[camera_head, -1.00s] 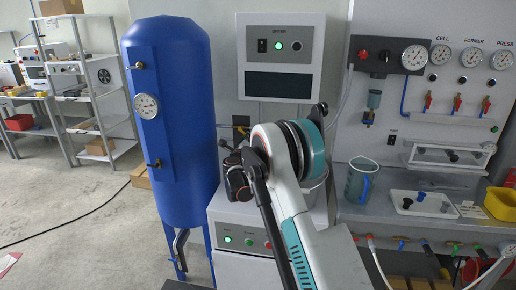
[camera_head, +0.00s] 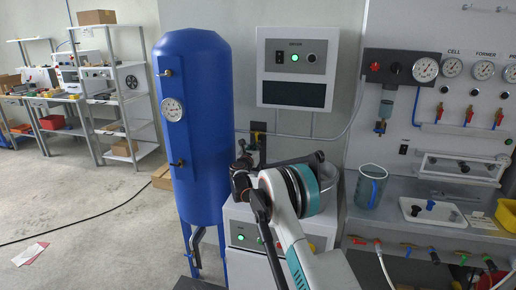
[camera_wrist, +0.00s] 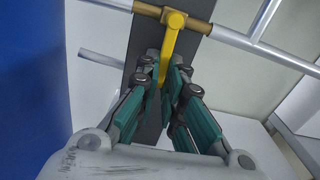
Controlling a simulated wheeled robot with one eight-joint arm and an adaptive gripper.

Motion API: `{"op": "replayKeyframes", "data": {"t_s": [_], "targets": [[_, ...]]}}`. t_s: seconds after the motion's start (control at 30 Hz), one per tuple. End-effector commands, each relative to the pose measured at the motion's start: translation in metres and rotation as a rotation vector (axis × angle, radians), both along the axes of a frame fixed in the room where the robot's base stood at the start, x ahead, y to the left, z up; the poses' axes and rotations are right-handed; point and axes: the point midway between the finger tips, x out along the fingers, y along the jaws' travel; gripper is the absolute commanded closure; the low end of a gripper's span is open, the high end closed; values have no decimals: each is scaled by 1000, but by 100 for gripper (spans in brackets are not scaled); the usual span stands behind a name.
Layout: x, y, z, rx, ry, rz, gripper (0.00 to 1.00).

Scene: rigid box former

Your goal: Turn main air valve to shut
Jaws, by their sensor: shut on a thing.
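The main air valve shows in the wrist view as a yellow lever (camera_wrist: 170,48) on a brass body (camera_wrist: 188,20) in a grey pipe, in front of a dark backing plate. The lever points down the picture, roughly across the pipe. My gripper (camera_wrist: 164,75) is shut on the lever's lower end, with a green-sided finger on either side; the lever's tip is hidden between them. In the head view my gripper (camera_head: 243,152) is small and dark, just below the dark plate (camera_head: 258,132) right of the blue tank. The lever cannot be made out there.
The blue tank (camera_head: 198,120) stands close left of my gripper. A control box (camera_head: 292,110) hangs on the wall above. A white cabinet (camera_head: 240,225) stands below my gripper. A jug (camera_head: 370,187) and a gauge panel (camera_head: 398,66) are to the right.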

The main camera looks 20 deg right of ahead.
Motion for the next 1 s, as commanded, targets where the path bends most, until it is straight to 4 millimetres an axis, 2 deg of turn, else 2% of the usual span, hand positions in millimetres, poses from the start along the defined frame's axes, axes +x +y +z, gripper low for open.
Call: {"op": "replayKeyframes", "data": {"t_s": [0.67, 0.7, 0.77, 1.0], "targets": [[2, 3, -1, 51, -33, 1, 100], [2, 3, -1, 51, -33, 1, 85], [2, 3, -1, 51, -33, 1, 71], [2, 3, -1, 50, -34, 1, 71]]}}
